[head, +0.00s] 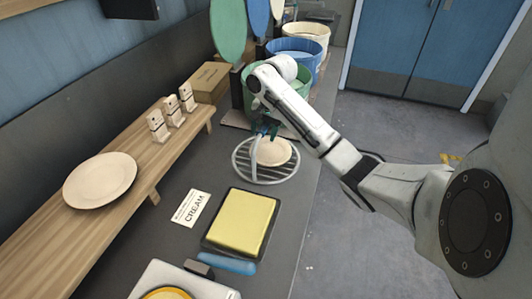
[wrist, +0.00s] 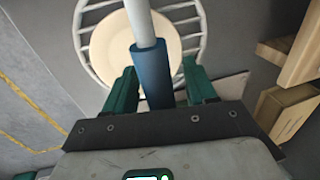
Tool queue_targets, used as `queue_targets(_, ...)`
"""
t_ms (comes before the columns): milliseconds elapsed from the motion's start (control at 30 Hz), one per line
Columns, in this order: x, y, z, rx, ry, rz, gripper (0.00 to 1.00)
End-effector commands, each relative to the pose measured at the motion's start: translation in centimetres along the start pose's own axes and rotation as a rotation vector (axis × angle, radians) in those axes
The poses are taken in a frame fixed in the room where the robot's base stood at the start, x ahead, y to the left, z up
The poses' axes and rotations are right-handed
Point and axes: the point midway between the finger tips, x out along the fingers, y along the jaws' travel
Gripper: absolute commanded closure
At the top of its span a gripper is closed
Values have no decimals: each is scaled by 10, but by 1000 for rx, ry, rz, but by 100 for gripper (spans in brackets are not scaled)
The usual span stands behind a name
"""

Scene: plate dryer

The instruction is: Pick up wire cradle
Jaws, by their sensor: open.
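The wire cradle (head: 262,178) is a round grey rack of bars on the dark counter, with a cream plate (head: 275,152) on it. In the wrist view the cradle's wire rim (wrist: 86,52) curves around the plate (wrist: 110,45). An upright pale rod with a blue sleeve (wrist: 153,68) rises from the cradle. My gripper (head: 268,128) is above the cradle's far side. In the wrist view its green fingers (wrist: 159,72) are open, one on each side of the blue sleeve. I cannot tell whether they touch it.
A yellow tray (head: 242,222) and a CREAM card (head: 190,208) lie nearer on the counter. A green bucket (head: 289,95) and a blue bucket (head: 296,53) stand behind. A wooden shelf (head: 130,135) with another plate (head: 100,180) runs along the left.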

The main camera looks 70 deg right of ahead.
Motion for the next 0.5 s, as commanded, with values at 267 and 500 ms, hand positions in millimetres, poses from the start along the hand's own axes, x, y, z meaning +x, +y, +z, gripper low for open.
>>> queue_targets(267,2,0,0,1,-1,0,44)
queue_targets(500,3,1,0,0,-1,0,44)
